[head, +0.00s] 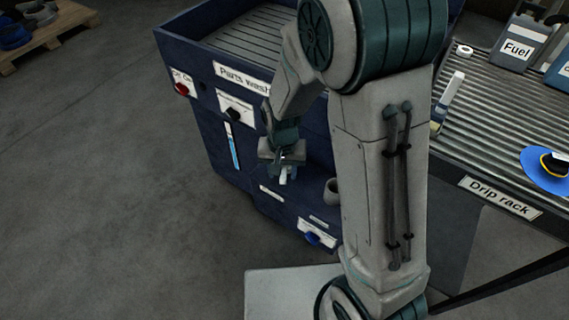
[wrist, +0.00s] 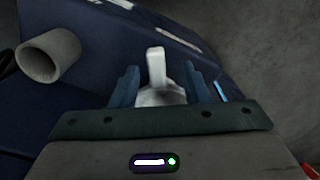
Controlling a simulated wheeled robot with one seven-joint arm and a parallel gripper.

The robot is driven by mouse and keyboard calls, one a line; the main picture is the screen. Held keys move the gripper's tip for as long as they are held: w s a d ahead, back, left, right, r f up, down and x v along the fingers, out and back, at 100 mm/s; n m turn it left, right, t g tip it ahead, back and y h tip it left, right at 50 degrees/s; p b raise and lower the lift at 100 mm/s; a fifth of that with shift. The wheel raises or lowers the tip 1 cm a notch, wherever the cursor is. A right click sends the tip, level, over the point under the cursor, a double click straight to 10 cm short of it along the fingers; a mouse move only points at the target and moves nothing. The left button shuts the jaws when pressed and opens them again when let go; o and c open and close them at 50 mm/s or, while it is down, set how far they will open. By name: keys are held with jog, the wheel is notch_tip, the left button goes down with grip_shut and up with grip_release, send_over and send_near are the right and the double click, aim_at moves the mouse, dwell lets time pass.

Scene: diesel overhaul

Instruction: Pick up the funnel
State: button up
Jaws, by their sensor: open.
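A white piece with a narrow stem and a wider base, funnel-like in shape, shows in the wrist view (wrist: 156,68) and, small, in the head view (head: 284,177). It lies between the fingers of my gripper (wrist: 160,80), with gaps at both sides. The fingers are open and point away from the wrist camera. In the head view my gripper (head: 284,162) is in front of the dark blue parts washer (head: 208,130). I cannot tell whether the white piece rests on something.
A grey cup-like cylinder (wrist: 50,55) is left of the fingers; it also shows beside my arm in the head view (head: 332,190). The drip rack (head: 480,130) holds fuel cans.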

notch_tip(320, 180, down, 5)
jog(key=shift+d+r, duration=0.1)
jog(key=shift+r, duration=0.1)
grip_shut()
jog(key=shift+r, duration=0.15)
